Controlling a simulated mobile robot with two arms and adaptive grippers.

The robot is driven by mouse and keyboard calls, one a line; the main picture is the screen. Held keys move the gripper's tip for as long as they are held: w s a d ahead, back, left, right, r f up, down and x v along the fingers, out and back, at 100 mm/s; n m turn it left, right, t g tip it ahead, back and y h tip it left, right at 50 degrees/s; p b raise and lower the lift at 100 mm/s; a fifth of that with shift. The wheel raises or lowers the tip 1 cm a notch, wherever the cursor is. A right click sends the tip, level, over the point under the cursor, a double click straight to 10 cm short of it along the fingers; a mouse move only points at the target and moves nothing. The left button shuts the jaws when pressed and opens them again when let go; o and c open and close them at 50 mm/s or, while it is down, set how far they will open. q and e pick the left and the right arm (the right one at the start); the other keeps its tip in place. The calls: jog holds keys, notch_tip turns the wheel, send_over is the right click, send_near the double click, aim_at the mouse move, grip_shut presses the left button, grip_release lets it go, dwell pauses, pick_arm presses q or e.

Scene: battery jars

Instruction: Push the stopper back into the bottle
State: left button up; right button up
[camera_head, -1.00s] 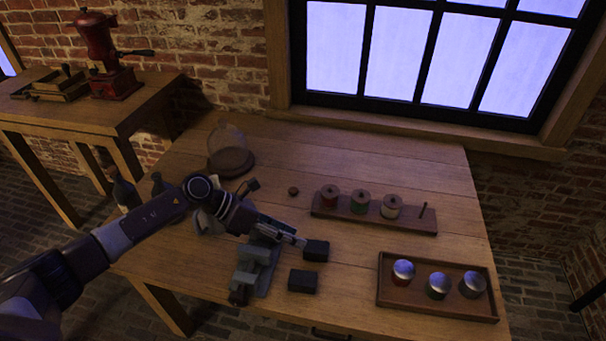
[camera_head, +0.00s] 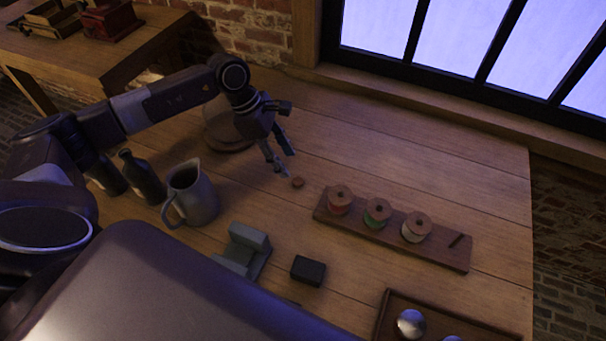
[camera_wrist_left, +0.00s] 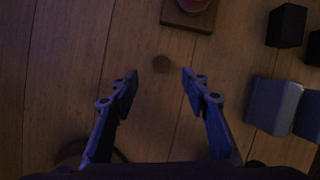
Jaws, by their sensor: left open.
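A small round brown stopper (camera_head: 298,182) lies on the wooden table, left of the spool rack. It also shows in the left wrist view (camera_wrist_left: 161,63), just beyond and between the fingertips. My left gripper (camera_head: 287,163) is open and empty, its fingers pointing down close to the stopper. In the left wrist view the open fingers (camera_wrist_left: 160,80) stand on either side of the stopper's line. Two dark bottles stand at the table's left, one (camera_head: 142,178) with its neck showing and another (camera_head: 106,176) partly behind my arm. My right gripper is out of view.
A grey jug (camera_head: 192,194) stands right of the bottles. A rack (camera_head: 440,252) of several spools is right of the stopper. A grey vise-like block (camera_head: 246,247) and a black block (camera_head: 308,270) sit nearer. A dome's round base (camera_head: 229,143) is behind my arm.

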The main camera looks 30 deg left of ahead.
aim_at(297, 180)
pick_arm(q)
jog(key=shift+p+x, duration=0.3)
jog(key=shift+x, duration=0.9)
jog(key=shift+s, duration=0.1)
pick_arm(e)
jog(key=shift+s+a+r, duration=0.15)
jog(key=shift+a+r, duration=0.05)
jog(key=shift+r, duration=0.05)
pick_arm(q)
jog(key=p+x, duration=0.1)
jog(key=x, duration=0.3)
jog(key=shift+p, duration=0.35)
jog(key=shift+d+f, duration=0.2)
jog(key=shift+f, duration=0.4)
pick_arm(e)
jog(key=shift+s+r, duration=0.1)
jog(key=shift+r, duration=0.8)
pick_arm(q)
jog(key=c, duration=0.8)
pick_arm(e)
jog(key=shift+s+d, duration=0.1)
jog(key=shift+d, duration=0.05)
